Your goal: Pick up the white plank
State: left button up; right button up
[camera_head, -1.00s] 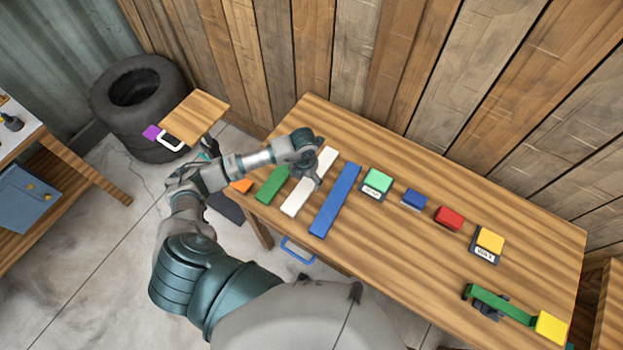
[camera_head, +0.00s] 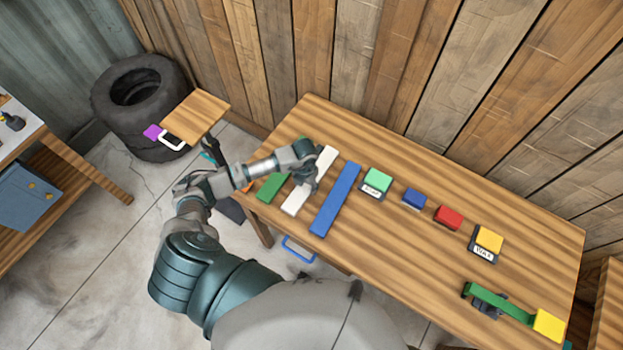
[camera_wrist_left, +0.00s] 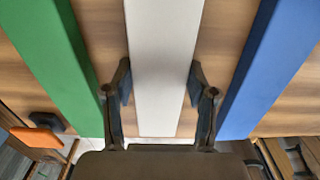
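The white plank (camera_head: 294,203) lies on the wooden table between a green plank (camera_head: 271,187) and a blue plank (camera_head: 335,199). My left gripper (camera_head: 311,181) is over the middle of the white plank and hides part of it. In the left wrist view the white plank (camera_wrist_left: 163,60) runs between the two open fingers of my left gripper (camera_wrist_left: 160,88). My right gripper is not in view.
A green block (camera_head: 377,181), a blue block (camera_head: 414,197), a red block (camera_head: 449,216) and a yellow block (camera_head: 490,239) stand to the right. The green and blue planks (camera_wrist_left: 275,60) lie close on both sides of the gripper. A plank wall stands behind.

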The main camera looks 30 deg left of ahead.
pick_arm(q)
jog(key=shift+c, duration=0.7)
